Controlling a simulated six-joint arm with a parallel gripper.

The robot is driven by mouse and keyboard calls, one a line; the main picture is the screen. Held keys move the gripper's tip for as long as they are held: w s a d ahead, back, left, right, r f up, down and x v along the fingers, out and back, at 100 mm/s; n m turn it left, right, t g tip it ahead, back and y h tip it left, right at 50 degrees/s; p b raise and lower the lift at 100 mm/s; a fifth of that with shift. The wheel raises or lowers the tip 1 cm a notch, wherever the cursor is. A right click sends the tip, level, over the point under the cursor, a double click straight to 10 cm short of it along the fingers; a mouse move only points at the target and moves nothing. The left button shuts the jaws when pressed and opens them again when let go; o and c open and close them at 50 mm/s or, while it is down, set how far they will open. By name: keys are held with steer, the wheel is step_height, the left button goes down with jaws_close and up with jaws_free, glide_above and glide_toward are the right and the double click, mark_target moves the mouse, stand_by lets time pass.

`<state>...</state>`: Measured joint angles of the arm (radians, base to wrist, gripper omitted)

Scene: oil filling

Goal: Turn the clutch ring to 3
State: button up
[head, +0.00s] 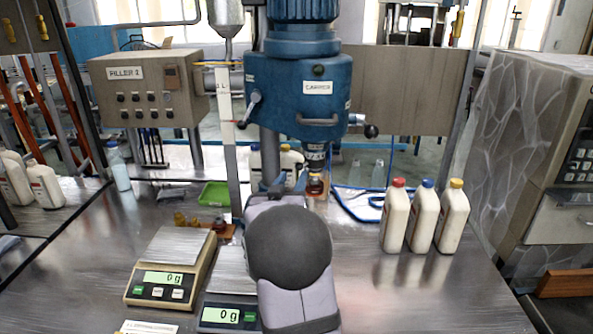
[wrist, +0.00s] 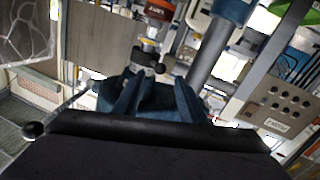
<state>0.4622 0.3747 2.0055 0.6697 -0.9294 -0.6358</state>
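The blue capper (head: 300,90) stands at the back centre in the head view. The clutch ring (head: 317,148) is the dark band with pale markings under its body; I cannot read which number it is set to. My gripper (head: 280,187) is in front of the capper, lower and left of the ring, apart from it as far as I can tell. In the wrist view my gripper (wrist: 156,88) shows two blue fingers spread apart, with no object clearly held between them.
Three white bottles (head: 423,215) with red, blue and yellow caps stand on the right. Two scales (head: 160,288) (head: 228,315) are at the front left. A lever with a black ball (head: 370,131) sticks out at the capper's right. The table is clear at front right.

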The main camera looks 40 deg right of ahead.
mark_target(298, 168)
steer(key=shift+p+x, duration=0.65)
steer(key=shift+x, duration=2)
jaws_close()
